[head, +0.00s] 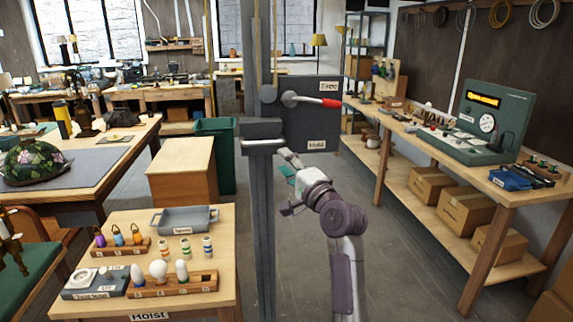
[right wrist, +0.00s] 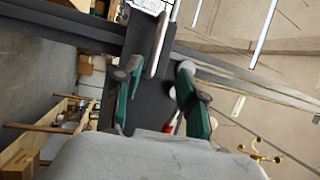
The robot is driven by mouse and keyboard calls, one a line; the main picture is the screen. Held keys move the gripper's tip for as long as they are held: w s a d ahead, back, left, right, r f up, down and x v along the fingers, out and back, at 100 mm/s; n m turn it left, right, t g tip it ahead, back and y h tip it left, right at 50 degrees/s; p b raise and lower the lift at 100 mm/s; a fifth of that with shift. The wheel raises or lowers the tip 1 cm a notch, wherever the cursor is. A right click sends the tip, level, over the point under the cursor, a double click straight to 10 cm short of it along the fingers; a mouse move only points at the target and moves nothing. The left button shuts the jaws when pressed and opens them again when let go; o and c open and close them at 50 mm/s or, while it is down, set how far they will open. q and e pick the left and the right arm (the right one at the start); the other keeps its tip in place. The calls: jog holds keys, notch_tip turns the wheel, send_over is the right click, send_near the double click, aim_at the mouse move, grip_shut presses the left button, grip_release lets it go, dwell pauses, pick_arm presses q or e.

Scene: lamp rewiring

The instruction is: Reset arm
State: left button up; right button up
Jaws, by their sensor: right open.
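My right gripper (head: 288,184) is open and empty in the middle of the head view, in front of the grey hoist post (head: 266,220) and below its panel. In the right wrist view its two green fingers (right wrist: 155,92) stand apart with nothing between them. The dark panel (head: 311,122) carries a grey lever (head: 300,100) with a red handle (head: 332,103), lying roughly level and pointing right. Labels reading "Free" (head: 329,86) and "Hold" (head: 316,144) sit above and below it. A red part (right wrist: 169,127) shows partly hidden behind the fingers in the wrist view. My left gripper is not visible.
A small table (head: 215,262) at front left bears a grey tray (head: 184,219), bulbs and wooden racks. A long bench (head: 420,133) on the right holds a green test unit (head: 490,120), with cartons (head: 465,212) on its lower shelf. The floor (head: 390,260) between is clear.

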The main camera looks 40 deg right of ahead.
jog(key=shift+f, duration=0.1)
dwell(0.3)
jog(key=w+a+f+n+g+y, duration=0.1)
jog(key=a+f+n+g, duration=0.15)
jog(key=f, duration=1.15)
jog(key=a+f+n+g+b, duration=0.1)
jog(key=a+f+n+g, duration=0.15)
jog(key=f, duration=1.05)
jog(key=w+a+f+n+g+y, duration=0.1)
jog(key=a+f+n+g, duration=0.15)
jog(key=f, duration=1.15)
jog(key=s+a+f+n+g, duration=0.25)
jog(key=s+f, duration=0.35)
jog(key=f, duration=0.5)
jog(key=s+a+f+n+g, duration=0.2)
jog(key=s+a+f, duration=0.2)
jog(key=s+f, duration=0.45)
jog(key=s+a+f+n+g, duration=0.2)
jog(key=s+f, duration=0.5)
jog(key=s, duration=0.5)
jog(key=s+a+f+n+g+b, duration=0.1)
jog(key=s+a+f+n+g, duration=0.1)
jog(key=s+f, duration=0.5)
jog(key=s+a+f+n+g+y, duration=0.1)
jog(key=s+a+f+n, duration=0.3)
jog(key=s, duration=1.4)
notch_tip(320, 180, down, 3)
jog(key=shift+a+r+n+g, duration=0.1)
jog(key=shift+a+n+g, duration=0.1)
jog(key=shift+n+g, duration=0.65)
